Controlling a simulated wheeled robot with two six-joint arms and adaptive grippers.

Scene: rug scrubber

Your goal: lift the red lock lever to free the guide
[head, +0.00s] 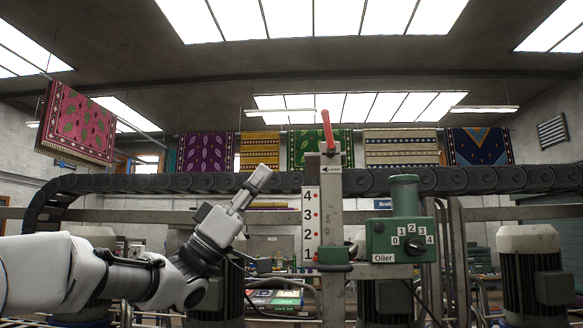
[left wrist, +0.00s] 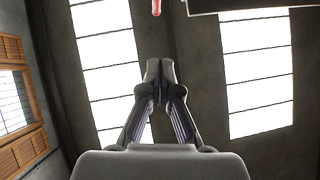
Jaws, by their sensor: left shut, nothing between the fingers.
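The red lock lever (head: 328,130) stands nearly upright, leaning slightly left, at the top of the grey guide post (head: 331,215) in the head view. A small plate with an arrow is just below it. My left gripper (head: 262,172) is shut and empty, pointing up and right. In the picture it is to the left of the lever and lower, with a clear gap. In the left wrist view the shut fingertips (left wrist: 160,64) point toward the ceiling, and a red tip, likely the lever (left wrist: 156,7), shows at the top edge. My right gripper is not in view.
A white number scale (head: 310,226) is beside the post. A green oiler box (head: 400,239) with a dial is to its right. A dark cable chain (head: 480,180) runs across behind the post. Motors stand at right. Rugs hang behind. Open air lies above my left gripper.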

